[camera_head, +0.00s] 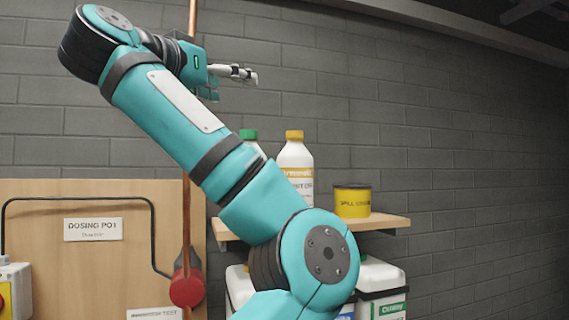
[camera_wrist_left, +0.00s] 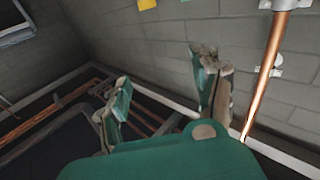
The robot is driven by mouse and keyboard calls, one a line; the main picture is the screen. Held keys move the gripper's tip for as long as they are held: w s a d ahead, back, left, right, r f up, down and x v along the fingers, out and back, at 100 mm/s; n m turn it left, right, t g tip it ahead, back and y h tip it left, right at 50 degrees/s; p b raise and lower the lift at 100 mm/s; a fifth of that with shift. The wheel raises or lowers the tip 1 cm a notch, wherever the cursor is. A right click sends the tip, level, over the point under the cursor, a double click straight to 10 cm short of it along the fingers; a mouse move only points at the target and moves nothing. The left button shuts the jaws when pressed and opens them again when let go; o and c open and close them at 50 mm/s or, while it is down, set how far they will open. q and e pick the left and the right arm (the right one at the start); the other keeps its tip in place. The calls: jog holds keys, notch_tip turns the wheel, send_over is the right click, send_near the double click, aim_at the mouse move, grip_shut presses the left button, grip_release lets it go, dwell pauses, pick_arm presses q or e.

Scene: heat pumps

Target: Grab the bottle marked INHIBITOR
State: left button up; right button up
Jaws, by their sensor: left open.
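A white bottle with a yellow cap (camera_head: 295,158) stands upright on the wooden shelf. Its orange-banded label is partly covered by my arm; the visible letters look like the end of INHIBITOR, but are too small to be sure. A second bottle with a green cap (camera_head: 249,135) stands to its left, mostly hidden behind my arm. My left gripper (camera_head: 236,74) is above and left of both bottles, apart from them and empty. In the left wrist view its two fingers (camera_wrist_left: 162,84) are spread, with no bottle between them. My right gripper is not in view.
A yellow tub (camera_head: 352,201) stands at the right on the shelf (camera_head: 390,221). White jerrycans (camera_head: 381,276) stand below. A copper pipe (camera_head: 186,215) runs vertically at the left, near a wooden board (camera_head: 90,262) with a dosing pot sign. My arm crosses in front of the shelf.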

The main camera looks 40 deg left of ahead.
pick_arm(q)
jog(key=a+n+t+y, duration=0.1)
jog(key=a+n+y, duration=0.1)
jog(key=a, duration=0.4)
jog(key=m+h+p, duration=0.1)
jog(key=m+h, duration=0.4)
jog(key=h, duration=0.1)
send_near(290, 136)
jog(key=w+p, duration=0.3)
jog(key=w, duration=0.1)
jog(key=w+p, duration=0.2)
jog(key=shift+w+a+r+p, duration=0.35)
jog(key=shift+w+r, duration=0.05)
jog(key=w+p, duration=0.2)
jog(key=w, duration=0.1)
jog(key=w+p, duration=0.1)
jog(key=shift+w+a+r+p, duration=0.2)
jog(key=shift+w+r+p, duration=0.05)
jog(key=shift+r+p, duration=0.15)
jog(key=shift+w+a+f, duration=0.1)
jog(key=shift+w+f, duration=0.05)
jog(key=shift+w, duration=0.3)
jog(key=shift+s+t, duration=0.1)
jog(key=shift+t, duration=0.2)
jog(key=shift+c, duration=0.2)
